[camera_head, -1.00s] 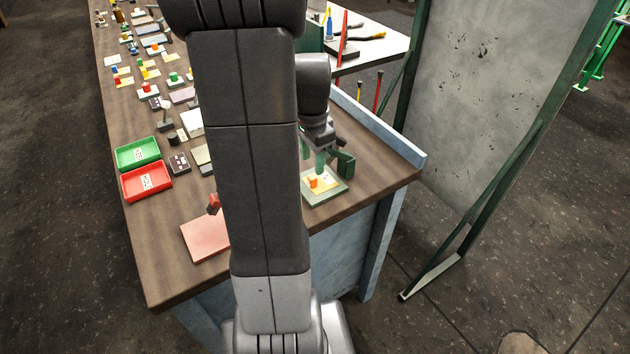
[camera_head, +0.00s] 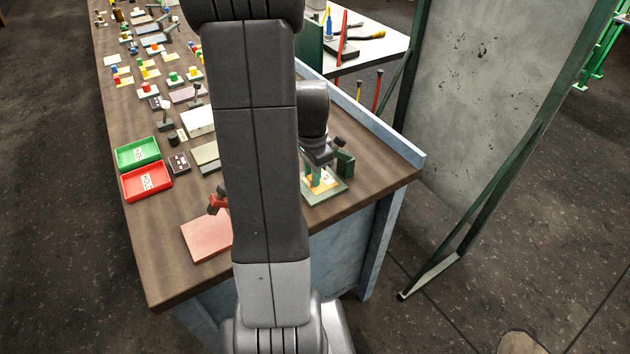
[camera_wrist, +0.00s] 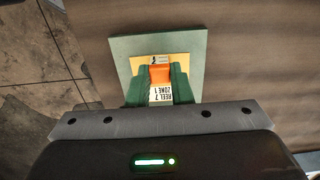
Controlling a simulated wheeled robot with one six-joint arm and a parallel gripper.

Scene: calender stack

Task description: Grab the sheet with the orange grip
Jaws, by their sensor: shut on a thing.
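The sheet (camera_wrist: 182,62) is a small yellow piece with an orange grip (camera_wrist: 160,74) and a white label reading "REEL 7 ZONE 1". It lies on a green square base (camera_wrist: 122,48) at the near right end of the bench. My gripper (camera_wrist: 160,75) is over it, with its green fingers shut on the orange grip from both sides. In the head view my gripper (camera_head: 318,178) stands down over the base (camera_head: 335,192), and the grip is mostly hidden behind the fingers. Whether the sheet is touching the base cannot be told.
A pink plate (camera_head: 207,239) with a red clamp (camera_head: 217,202) lies left of my arm. A green tray (camera_head: 137,165) and a red tray (camera_head: 160,192) sit at the bench's left edge. Several small sheets with coloured grips lie farther back. A raised blue edge (camera_head: 375,122) bounds the right side.

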